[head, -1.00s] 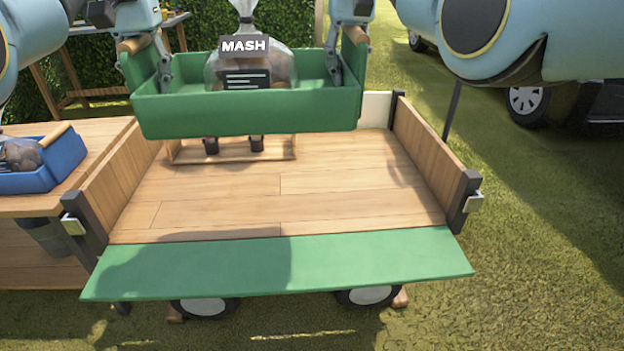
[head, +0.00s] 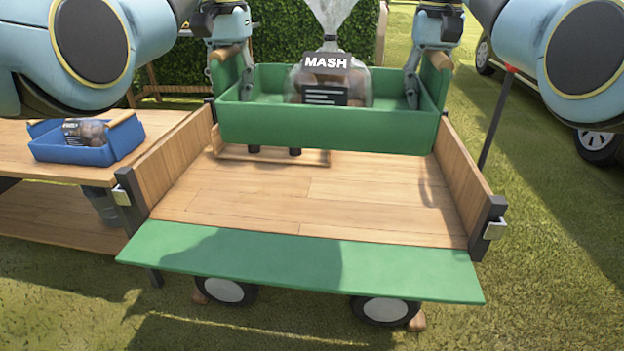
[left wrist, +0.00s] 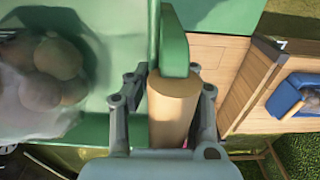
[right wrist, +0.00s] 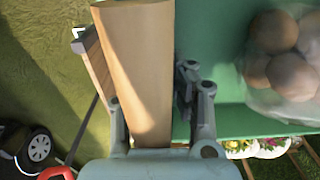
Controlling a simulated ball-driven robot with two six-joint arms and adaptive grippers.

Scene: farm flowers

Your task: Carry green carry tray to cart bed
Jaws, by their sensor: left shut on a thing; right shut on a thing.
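The green carry tray (head: 325,130) hangs above the far part of the cart bed (head: 320,195), roughly level. A clear bag labelled MASH (head: 328,82) with brown round things stands in it. My left gripper (head: 228,75) is shut on the wooden handle at the tray's left end; that handle (left wrist: 172,105) fills the middle of the left wrist view. My right gripper (head: 425,75) is shut on the right-end handle, seen in the right wrist view (right wrist: 140,75). The bed is planked wood with side boards and a lowered green flap (head: 300,262) in front. The tray hides the bed's far end.
A wooden side board (head: 168,165) stands on the left and another (head: 462,185) on the right of the bed. A blue tray (head: 85,145) with a bag sits on a wooden table at left. The bed's front and middle are bare. A vehicle stands behind at right.

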